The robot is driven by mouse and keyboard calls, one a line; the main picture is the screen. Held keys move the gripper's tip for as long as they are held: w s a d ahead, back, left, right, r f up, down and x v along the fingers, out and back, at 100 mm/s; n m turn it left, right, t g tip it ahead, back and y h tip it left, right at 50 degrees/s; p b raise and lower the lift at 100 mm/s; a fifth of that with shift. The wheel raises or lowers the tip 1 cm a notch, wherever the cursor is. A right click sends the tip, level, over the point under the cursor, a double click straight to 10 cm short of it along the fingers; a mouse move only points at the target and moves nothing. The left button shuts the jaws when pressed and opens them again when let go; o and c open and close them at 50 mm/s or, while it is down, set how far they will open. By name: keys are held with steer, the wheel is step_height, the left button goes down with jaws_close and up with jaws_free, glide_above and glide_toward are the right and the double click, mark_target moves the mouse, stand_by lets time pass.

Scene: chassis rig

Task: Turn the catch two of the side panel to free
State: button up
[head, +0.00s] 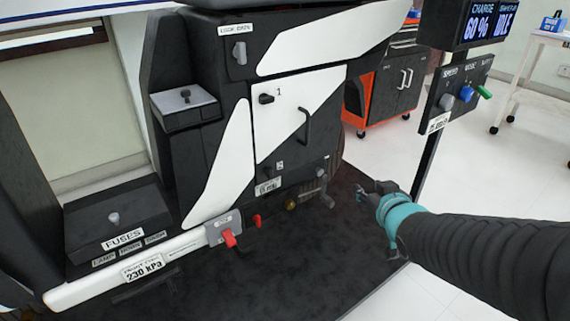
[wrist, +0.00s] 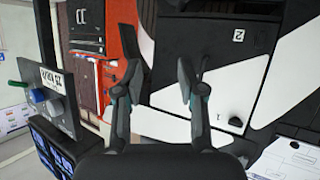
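The side panel (head: 285,85) is a white and black panel on the rig, with a dark handle (head: 304,125). Catch one (head: 266,99) is a dark knob beside the mark 1. Catch two (head: 267,170) is a small dark knob low on the panel, beside the mark 2; its exact angle is too small to tell. My gripper (head: 370,187) is right of the panel, apart from both catches. In the wrist view my gripper (wrist: 158,72) has its fingers apart with nothing between them. That view also shows the panel (wrist: 163,123) and catch one (wrist: 236,122), upside down.
A post with a control box (head: 462,90) and display stands at the right, near my arm. An orange cart (head: 385,85) is behind. A red lever (head: 229,238) and a fuse box (head: 115,215) are at the lower left. Dark mat lies below the panel.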

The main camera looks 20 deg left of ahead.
steer(key=w+a+f+n+y+b, duration=0.1)
steer(key=a+f+n+y, duration=0.2)
steer(key=a, duration=0.4)
steer(key=n+g+y+b, duration=0.1)
steer(key=y, duration=0.5)
glide_toward(271, 169)
steer(key=x, duration=0.9)
steer(key=shift+w+a, duration=0.2)
steer(key=shift+a, duration=0.05)
steer(key=shift+c, duration=0.2)
jaws_close()
